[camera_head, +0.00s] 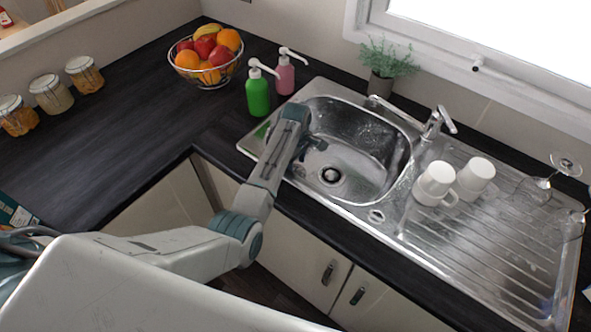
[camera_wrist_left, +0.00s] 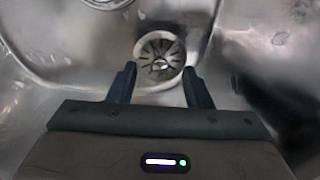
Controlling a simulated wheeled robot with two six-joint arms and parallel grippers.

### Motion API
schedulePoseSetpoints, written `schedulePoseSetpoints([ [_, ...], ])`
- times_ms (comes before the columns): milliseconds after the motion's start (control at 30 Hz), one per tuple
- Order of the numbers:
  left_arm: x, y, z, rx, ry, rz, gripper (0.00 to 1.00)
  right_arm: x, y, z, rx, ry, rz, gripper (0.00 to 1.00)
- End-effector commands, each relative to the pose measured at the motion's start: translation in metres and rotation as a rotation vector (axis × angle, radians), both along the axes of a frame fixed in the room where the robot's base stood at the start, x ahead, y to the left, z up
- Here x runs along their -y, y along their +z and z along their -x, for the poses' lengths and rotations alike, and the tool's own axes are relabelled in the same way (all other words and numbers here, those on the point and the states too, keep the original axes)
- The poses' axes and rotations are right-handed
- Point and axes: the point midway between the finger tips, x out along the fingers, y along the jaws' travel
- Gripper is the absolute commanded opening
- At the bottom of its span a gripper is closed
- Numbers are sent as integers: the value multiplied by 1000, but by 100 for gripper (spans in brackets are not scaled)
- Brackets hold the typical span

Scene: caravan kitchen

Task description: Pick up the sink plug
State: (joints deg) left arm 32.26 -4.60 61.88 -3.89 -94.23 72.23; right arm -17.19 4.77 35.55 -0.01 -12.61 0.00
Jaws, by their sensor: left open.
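The sink plug (camera_wrist_left: 160,62) appears as a round, slotted metal disc with a small bright centre, seated in the drain at the bottom of the steel sink bowl. In the head view the plug (camera_head: 330,175) is a small dark-centred ring on the bowl floor. My left gripper (camera_head: 311,157) reaches down into the left part of the bowl. In the left wrist view its two dark fingers (camera_wrist_left: 160,72) are open and empty, with the plug between and beyond their tips. The exact gap to the plug cannot be told. My right gripper is not in view.
The tap (camera_head: 436,122) stands behind the bowl. A green soap bottle (camera_head: 257,92) and a pink one (camera_head: 285,75) are behind my left arm.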

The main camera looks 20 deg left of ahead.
Motion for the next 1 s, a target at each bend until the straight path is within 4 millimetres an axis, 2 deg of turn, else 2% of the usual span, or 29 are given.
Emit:
schedulePoseSetpoints([
  [167,0,-17,0,0,0,0,45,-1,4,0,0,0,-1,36],
  [400,0,-19,0,0,0,0,45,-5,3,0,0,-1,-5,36],
  [633,0,-19,0,0,0,0,0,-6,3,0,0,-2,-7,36],
  [900,0,-18,0,1,0,0,0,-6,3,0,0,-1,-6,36],
  [1000,0,-11,-1,2,0,0,0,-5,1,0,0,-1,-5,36],
])
